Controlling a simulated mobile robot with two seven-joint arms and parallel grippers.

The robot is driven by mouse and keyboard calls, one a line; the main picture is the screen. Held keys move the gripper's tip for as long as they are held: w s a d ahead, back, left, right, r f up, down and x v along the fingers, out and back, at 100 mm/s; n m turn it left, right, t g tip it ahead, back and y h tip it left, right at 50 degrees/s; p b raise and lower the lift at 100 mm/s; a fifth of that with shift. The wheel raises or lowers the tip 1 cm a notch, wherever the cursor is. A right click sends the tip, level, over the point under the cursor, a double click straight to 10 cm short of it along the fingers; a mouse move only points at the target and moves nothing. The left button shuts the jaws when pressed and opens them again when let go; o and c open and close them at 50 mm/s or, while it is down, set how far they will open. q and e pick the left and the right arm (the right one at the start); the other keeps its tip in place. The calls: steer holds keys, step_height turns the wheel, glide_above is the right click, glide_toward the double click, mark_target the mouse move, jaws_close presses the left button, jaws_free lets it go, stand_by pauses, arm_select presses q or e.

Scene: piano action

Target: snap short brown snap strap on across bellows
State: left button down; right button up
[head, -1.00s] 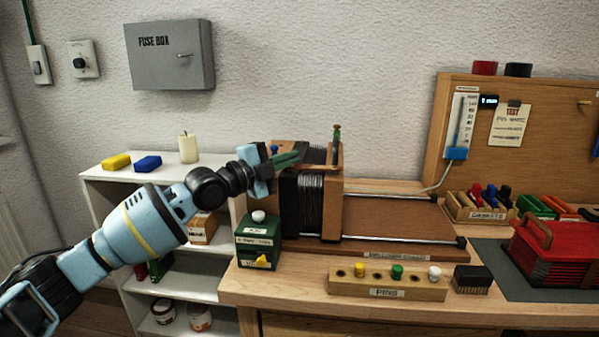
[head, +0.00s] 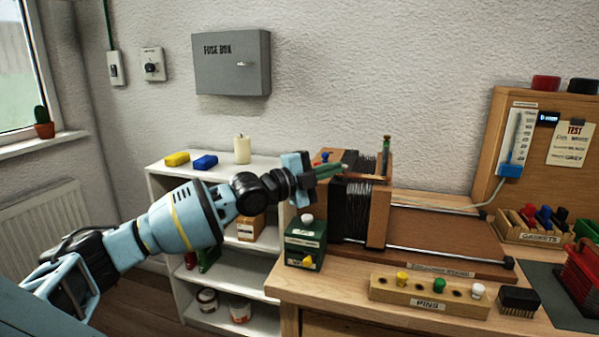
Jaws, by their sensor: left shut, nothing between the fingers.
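The bellows (head: 351,206), black and pleated, stands upright between two brown wooden end boards on the bellows stand. A short brown strap (head: 367,178) appears to lie across the top of the bellows, toward the right end board (head: 379,215). Whether its ends are snapped on cannot be told. My left gripper (head: 342,168), with green fingers, is shut and empty just above the top left of the bellows, near the strap's left end. Its fingers hide part of the left board's top. Whether they touch the strap is unclear. My right gripper is out of view.
A pins block (head: 425,297) and a brush (head: 518,301) lie at the bench front. Two rails run right from the bellows over the stand (head: 440,240). White shelves (head: 235,278) stand left.

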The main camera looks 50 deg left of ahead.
arm_select(q)
steer(key=s+a+b, duration=0.1)
steer(key=s+a, duration=0.3)
steer(key=a, duration=0.1)
steer(key=shift+s+a+f, duration=0.2)
steer(key=shift+s, duration=0.05)
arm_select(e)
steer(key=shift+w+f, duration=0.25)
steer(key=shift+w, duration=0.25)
arm_select(q)
steer(key=shift+s+f, duration=0.1)
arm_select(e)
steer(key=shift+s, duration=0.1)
